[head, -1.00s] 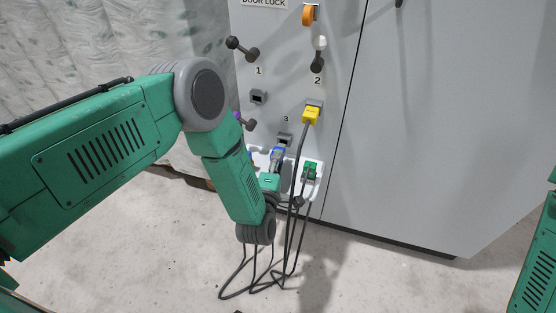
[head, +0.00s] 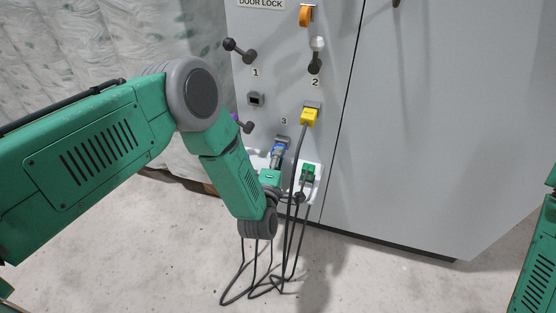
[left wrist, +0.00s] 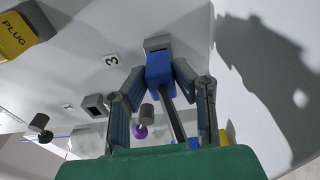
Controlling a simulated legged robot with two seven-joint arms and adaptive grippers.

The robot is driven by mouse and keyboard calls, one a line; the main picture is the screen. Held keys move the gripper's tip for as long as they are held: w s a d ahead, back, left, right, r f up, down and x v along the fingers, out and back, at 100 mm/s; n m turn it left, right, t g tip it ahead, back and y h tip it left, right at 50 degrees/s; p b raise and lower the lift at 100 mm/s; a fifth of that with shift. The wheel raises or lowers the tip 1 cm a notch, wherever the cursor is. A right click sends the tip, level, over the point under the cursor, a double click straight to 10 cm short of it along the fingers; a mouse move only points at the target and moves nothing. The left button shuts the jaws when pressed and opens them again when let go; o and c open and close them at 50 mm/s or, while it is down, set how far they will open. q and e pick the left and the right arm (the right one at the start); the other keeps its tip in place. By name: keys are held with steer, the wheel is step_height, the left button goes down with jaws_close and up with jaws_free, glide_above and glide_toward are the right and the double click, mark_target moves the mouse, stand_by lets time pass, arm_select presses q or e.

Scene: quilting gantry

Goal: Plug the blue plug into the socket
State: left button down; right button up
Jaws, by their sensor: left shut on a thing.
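The blue plug (head: 277,151) is held upright between the fingers of my left gripper (head: 275,161), which is shut on it. It also shows in the left wrist view (left wrist: 160,72), with its cable running back between the fingers. The grey socket (head: 282,139) by label 3 is directly above the plug; in the left wrist view the socket (left wrist: 157,44) is right at the plug's front end. The plug's front overlaps the socket's opening, so I cannot tell how far in it is. My right gripper is out of view.
A yellow plug (head: 309,117) sits in the socket by label 2. The socket (head: 256,99) by label 1 is empty. A green plug (head: 308,173) rests in the white tray (head: 319,183). Dark levers (head: 240,50) stick out from the panel, and cables hang below the tray.

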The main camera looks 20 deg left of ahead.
arm_select(q)
steer(key=shift+w, duration=0.35)
steer(key=c, duration=1.2)
jaws_free()
steer(key=s, duration=1.2)
steer(key=shift+d, duration=0.4)
